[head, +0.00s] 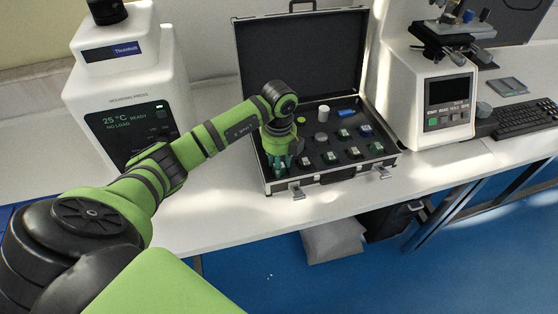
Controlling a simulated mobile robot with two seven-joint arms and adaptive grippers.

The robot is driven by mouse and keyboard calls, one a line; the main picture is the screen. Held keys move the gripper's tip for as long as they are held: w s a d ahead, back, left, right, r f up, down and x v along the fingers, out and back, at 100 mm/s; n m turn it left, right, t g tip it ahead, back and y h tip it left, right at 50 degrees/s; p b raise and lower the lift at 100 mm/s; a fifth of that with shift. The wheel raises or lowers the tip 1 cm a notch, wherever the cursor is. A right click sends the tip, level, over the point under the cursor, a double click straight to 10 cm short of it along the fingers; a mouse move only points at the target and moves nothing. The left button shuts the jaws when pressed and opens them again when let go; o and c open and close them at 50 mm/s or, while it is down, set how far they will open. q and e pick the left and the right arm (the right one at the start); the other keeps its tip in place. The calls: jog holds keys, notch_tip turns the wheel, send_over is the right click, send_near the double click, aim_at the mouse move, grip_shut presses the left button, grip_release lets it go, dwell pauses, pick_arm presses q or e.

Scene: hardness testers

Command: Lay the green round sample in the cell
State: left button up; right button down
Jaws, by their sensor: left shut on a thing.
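My left gripper (280,165) reaches down into the front left part of the open sample case (328,175). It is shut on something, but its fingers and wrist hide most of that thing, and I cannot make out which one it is. A small light-green round piece (301,120) shows in the case just right of my left wrist. The case has a dark inner panel with several small samples in rows. The cell below my left gripper is hidden by the fingers. My right gripper is not in view.
A white cylinder (322,113) and a blue block (346,114) stand at the back of the case. The raised lid (300,55) stands behind. A mounting press (130,90) is left, a tester (440,95) right. White bench (215,205) is clear in front.

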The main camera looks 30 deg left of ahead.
pick_arm(q)
jog(key=shift+f, duration=0.1)
jog(key=o, duration=1.2)
jog(key=shift+r, duration=0.45)
notch_tip(320, 180, up, 11)
jog(key=shift+r+b, duration=0.2)
jog(key=shift+b, duration=0.75)
